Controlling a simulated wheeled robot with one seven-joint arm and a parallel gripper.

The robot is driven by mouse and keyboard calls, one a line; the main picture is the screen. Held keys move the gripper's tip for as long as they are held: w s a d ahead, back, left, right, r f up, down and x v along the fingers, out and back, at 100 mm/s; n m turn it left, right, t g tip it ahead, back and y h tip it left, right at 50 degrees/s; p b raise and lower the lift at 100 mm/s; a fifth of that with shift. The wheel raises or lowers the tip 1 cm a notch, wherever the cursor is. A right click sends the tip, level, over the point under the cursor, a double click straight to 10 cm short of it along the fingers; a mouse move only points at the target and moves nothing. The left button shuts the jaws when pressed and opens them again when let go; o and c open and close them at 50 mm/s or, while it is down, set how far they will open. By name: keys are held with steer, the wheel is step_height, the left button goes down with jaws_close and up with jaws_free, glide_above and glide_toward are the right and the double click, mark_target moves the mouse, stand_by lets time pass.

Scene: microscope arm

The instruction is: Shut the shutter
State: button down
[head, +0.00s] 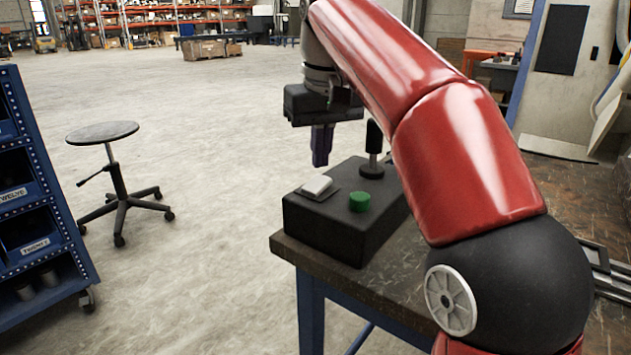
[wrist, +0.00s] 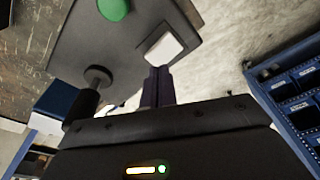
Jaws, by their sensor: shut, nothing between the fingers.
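A black control box (head: 318,231) stands on the bench. On its top are a white rocker-like piece (head: 317,185) on a dark plate, a round green button (head: 359,202), and an upright black-handled lever (head: 374,138). I cannot tell which of these is the shutter. My gripper (head: 321,160) points down with its purple fingers shut and empty, close by the white piece. In the wrist view, the fingertips (wrist: 158,72) appear just at the edge of the white piece (wrist: 163,48); contact cannot be told. The green button (wrist: 114,8) and the lever (wrist: 98,78) also show there.
The bench (head: 350,278) has a dark top and blue legs. A blue bin rack (head: 40,190) on wheels stands at left, with a stool (head: 103,133) beside it. Open concrete floor lies between the stool and the bench. My red arm covers much of the right side.

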mark_target(321, 181)
steer(key=shift+f+b, duration=0.95)
steer(key=shift+f, duration=0.35)
stand_by(0.6)
step_height(321, 181, up, 3)
steer(key=p, duration=0.3)
steer(key=shift+r, duration=2.05)
steer(key=shift+s, duration=0.1)
